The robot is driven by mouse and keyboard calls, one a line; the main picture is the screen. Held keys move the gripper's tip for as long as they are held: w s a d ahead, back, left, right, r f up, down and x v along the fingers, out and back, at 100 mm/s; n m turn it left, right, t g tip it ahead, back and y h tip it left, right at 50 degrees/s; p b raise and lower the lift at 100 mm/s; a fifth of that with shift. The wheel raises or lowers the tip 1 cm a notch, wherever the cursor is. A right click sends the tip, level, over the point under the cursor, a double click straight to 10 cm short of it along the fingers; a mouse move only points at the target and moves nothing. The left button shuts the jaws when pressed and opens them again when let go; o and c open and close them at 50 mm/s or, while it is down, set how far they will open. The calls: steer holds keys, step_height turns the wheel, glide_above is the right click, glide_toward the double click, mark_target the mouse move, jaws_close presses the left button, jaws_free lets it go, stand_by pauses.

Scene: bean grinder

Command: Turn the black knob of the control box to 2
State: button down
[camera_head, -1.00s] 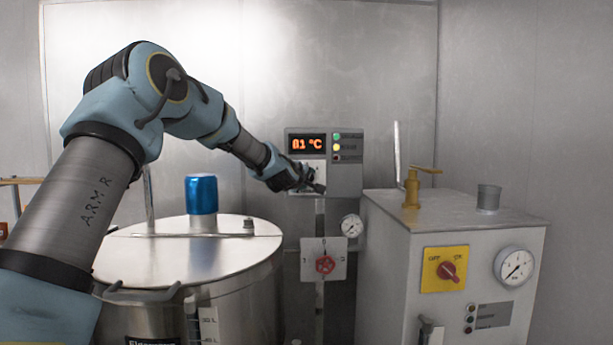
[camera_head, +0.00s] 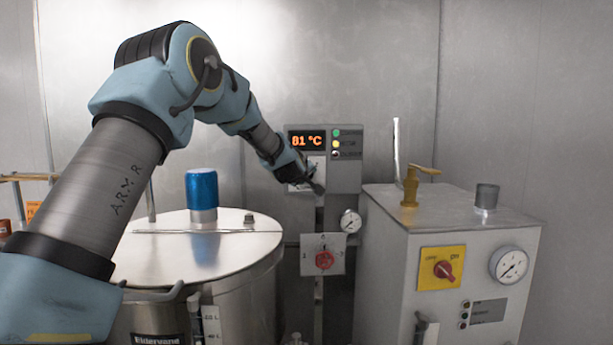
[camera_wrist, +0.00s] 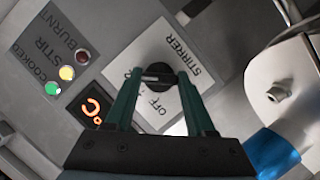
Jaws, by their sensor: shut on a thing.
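The grey control box (camera_head: 346,176) is on the back wall in the head view, with an orange display (camera_head: 306,141) reading 81 °C. My gripper (camera_head: 314,180) is at its lower part and covers the knob there. In the wrist view the black knob (camera_wrist: 157,85) sits on a white plate (camera_wrist: 190,97) lettered STIRRER and OFF. The green fingers of my gripper (camera_wrist: 158,77) are shut on the knob, one on each side. A pale line marks the knob's face.
A steel vat (camera_head: 241,265) with a blue cap (camera_head: 202,190) on its lid stands below my arm. A grey cabinet (camera_head: 385,262) with a brass tap (camera_head: 411,187) stands at the right. A red knob (camera_head: 324,260) and a gauge (camera_head: 350,221) are below the control box.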

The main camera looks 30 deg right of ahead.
steer(key=shift+c, duration=1.2)
jaws_free()
steer(key=shift+s, duration=0.1)
steer(key=b+v, duration=0.4)
steer(key=v, duration=0.6)
steer(key=shift+s+a+b, duration=0.25)
steer(key=shift+b, duration=0.1)
steer(key=shift+r, duration=0.1)
